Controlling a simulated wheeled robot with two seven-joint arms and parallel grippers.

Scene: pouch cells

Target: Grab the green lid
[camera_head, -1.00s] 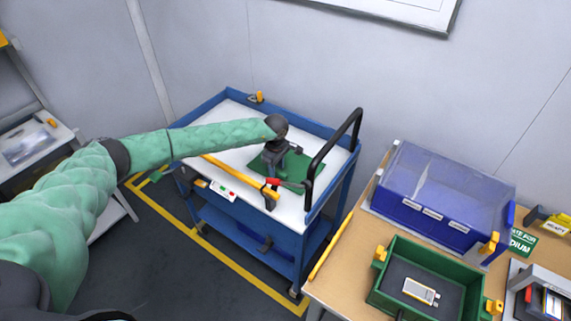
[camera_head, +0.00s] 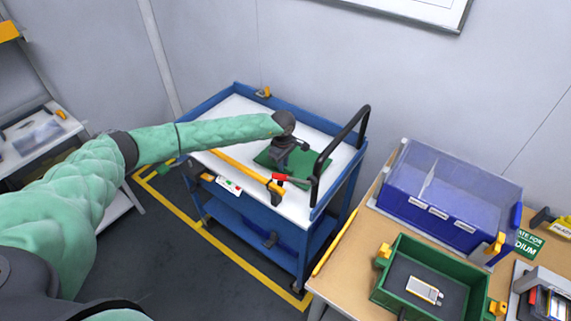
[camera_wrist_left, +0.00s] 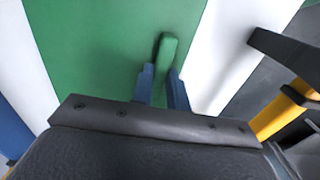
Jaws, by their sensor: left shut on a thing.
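The green lid (camera_head: 308,160) is a flat green panel over the white top of the blue cart. My left gripper (camera_head: 279,163) is over it in the head view and hides part of it. In the left wrist view the lid (camera_wrist_left: 100,45) fills the left and middle. Its raised green handle (camera_wrist_left: 167,52) stands between the two blue-grey fingers of my left gripper (camera_wrist_left: 162,85), which is shut on it. I cannot tell whether the lid is clear of the cart top. My right gripper is not in view.
The blue cart (camera_head: 228,192) has a black push handle (camera_head: 340,150) on its right and a yellow bar (camera_head: 243,170) along its front. A wooden table (camera_head: 345,265) at right holds a blue bin (camera_head: 445,200) and a green box (camera_head: 385,290) with a pouch cell (camera_head: 424,290).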

